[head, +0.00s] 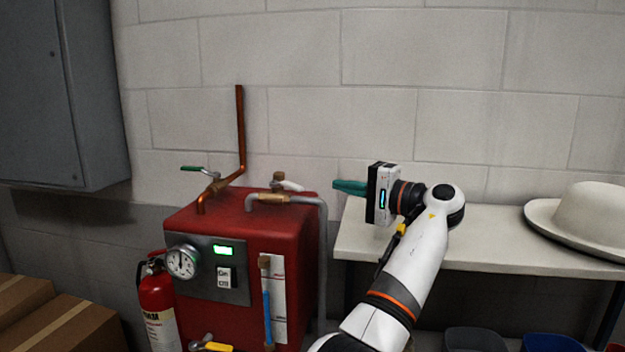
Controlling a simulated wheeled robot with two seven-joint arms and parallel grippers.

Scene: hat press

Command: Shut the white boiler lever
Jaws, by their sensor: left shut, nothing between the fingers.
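The red boiler (222,223) stands against the block wall. Its white lever (291,186) is on the brass valve at the top right of the boiler, beside a grey pipe. The lever points right and looks roughly level; its far side is partly hidden by the valve. My left gripper (338,187) is to the right of the white lever, its teal fingers pointing left towards it. The fingers are shut and empty, with a small gap in the picture between them and the lever. My right gripper is out of view.
A green lever (191,168) sits on the copper pipe at the boiler's left, and a yellow lever (217,347) is low in front. A shelf (480,246) with a white hat (590,222) is on the right. A fire extinguisher (157,297) and cardboard boxes (65,328) stand left.

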